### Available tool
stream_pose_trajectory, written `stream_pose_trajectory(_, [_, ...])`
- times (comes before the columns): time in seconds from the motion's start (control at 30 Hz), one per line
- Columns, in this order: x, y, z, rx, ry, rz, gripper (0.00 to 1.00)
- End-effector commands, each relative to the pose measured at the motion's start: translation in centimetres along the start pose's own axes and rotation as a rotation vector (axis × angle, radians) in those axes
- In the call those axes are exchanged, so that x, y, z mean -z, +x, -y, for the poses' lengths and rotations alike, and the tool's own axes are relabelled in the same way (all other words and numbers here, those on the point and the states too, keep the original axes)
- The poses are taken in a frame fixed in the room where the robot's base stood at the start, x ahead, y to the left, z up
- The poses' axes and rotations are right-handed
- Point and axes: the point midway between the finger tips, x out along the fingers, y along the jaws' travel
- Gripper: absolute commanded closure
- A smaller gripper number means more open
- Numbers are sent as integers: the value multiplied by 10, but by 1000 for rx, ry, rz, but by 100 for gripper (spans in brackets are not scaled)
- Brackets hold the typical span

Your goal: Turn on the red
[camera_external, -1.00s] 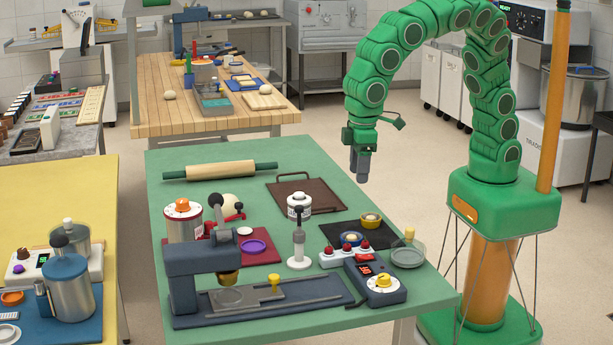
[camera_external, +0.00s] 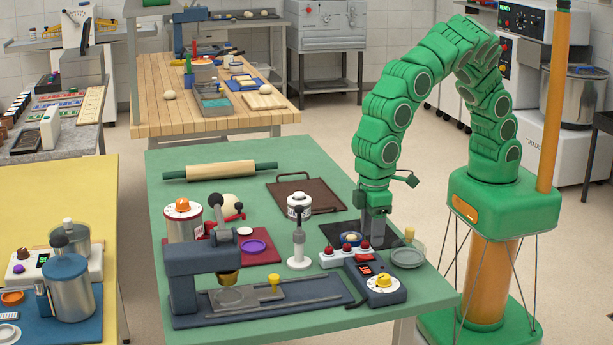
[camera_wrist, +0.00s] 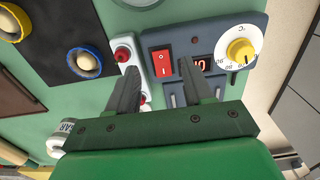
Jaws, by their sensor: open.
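A red rocker switch (camera_wrist: 162,63) sits on a dark blue control box (camera_wrist: 215,32), beside a red-lit display (camera_wrist: 203,64) and a yellow knob (camera_wrist: 240,50) with a white dial. In the external view the box (camera_external: 394,296) lies at the table's near right, with the switch (camera_external: 363,257) at its far end. My gripper (camera_wrist: 158,68) is open and empty, pointing down, its fingertips on either side of the switch in the wrist view. In the external view my gripper (camera_external: 377,241) hangs near the box's far end. I cannot tell whether it touches anything, or the switch's position.
A white box with red buttons (camera_external: 336,259) stands close beside the control box. A black mat (camera_wrist: 62,40) with blue-ringed and yellow-ringed parts lies next to it. A glass dish (camera_external: 408,257) stands right of my gripper. A white-based stand (camera_external: 299,262) is to the left.

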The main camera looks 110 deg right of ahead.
Motion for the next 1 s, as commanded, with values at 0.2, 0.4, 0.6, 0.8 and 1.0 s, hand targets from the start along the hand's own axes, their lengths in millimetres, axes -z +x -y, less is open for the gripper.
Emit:
stream_pose_trajectory(0.2, [-1, 31, 0, -2, -1, 4, 49])
stream_pose_trajectory(0.4, [0, 42, 0, 0, -1, -2, 49])
stream_pose_trajectory(0.6, [0, 42, 0, 1, -1, -2, 49])
stream_pose_trajectory(0.8, [0, 42, 0, 0, -1, -1, 78])
stream_pose_trajectory(1.0, [0, 42, 0, 0, -1, -1, 100])
